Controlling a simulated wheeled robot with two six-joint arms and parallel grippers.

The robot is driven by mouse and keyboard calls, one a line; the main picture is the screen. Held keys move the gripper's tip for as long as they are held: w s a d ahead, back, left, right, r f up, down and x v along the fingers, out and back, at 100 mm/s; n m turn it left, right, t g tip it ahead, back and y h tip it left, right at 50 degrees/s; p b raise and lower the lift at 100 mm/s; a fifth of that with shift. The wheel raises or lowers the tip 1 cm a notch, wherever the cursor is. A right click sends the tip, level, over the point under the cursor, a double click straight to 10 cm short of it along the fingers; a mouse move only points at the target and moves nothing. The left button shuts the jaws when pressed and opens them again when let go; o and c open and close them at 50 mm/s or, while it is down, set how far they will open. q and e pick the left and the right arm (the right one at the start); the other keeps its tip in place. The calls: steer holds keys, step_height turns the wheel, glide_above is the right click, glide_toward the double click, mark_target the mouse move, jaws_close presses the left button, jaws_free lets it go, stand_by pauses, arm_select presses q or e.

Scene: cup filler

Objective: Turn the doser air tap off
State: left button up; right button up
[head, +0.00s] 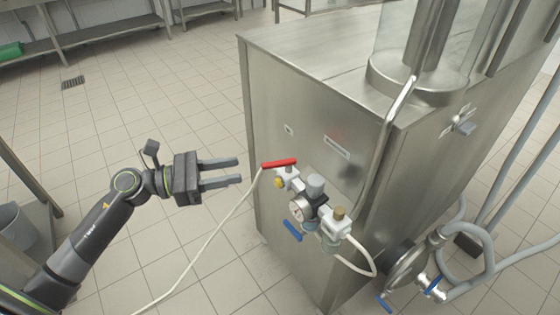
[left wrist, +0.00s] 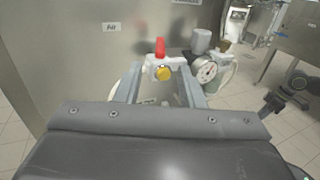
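The doser air tap has a red lever (head: 279,163) on a white valve body at the left end of the air unit on the steel machine's side. In the left wrist view the red lever (left wrist: 160,48) shows nearly end-on, above a yellow round fitting (left wrist: 163,74). My left gripper (head: 241,171) is open and empty, to the left of the lever and apart from it, with its fingers pointing at the tap. In the left wrist view its fingers frame the valve. A dark arm part, likely my right gripper (left wrist: 272,103), shows small at the right edge; its fingers are unclear.
A pressure gauge (head: 297,211), a blue lever (head: 292,230) and a brass-topped fitting (head: 339,213) sit right beside the tap. A white hose (head: 212,236) hangs below my left gripper.

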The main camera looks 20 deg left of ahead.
mark_target(280, 162)
arm_select(q)
steer(key=p+x, duration=0.1)
steer(key=x, duration=1)
steer(key=shift+w+d, duration=0.15)
steer(key=shift+d, duration=0.1)
jaws_close()
